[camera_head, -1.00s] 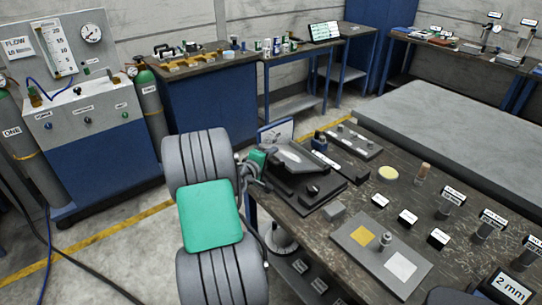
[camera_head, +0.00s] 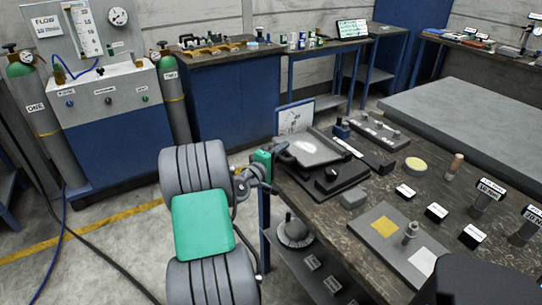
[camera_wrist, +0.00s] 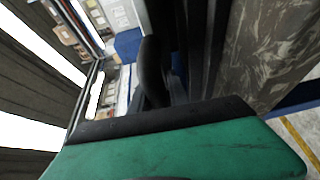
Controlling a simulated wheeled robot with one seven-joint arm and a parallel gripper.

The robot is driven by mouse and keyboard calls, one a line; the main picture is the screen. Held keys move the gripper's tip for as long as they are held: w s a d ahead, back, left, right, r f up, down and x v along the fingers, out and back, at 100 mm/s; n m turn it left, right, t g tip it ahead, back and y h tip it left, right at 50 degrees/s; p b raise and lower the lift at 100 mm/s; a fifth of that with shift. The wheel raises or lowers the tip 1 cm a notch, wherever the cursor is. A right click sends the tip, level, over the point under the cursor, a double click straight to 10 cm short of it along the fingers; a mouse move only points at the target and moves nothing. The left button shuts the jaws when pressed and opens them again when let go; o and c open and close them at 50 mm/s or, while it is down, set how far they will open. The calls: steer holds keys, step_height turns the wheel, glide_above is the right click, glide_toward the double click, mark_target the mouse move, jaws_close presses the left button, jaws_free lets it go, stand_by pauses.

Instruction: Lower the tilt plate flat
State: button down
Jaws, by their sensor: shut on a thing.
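The tilt plate (camera_head: 322,150) is a grey, shiny plate on a black base (camera_head: 345,177) near the left edge of the dark workbench. It looks slightly raised at its left side; the exact angle is hard to tell. My gripper (camera_head: 277,153), with a green body, is at the plate's left edge, shut on the plate's dark handle. The contact is small and partly hidden in the head view. In the wrist view a rounded black piece (camera_wrist: 153,72) stands beyond the green gripper body; the plate's surface cannot be made out there.
A dial gauge board (camera_head: 294,118) stands behind the plate. A lower shelf (camera_head: 320,270) holds a round dial.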

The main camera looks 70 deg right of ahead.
steer(key=shift+f, duration=0.35)
steer(key=c, duration=1.3)
jaws_free()
steer(key=shift+f, duration=0.2)
steer(key=shift+r, duration=0.1)
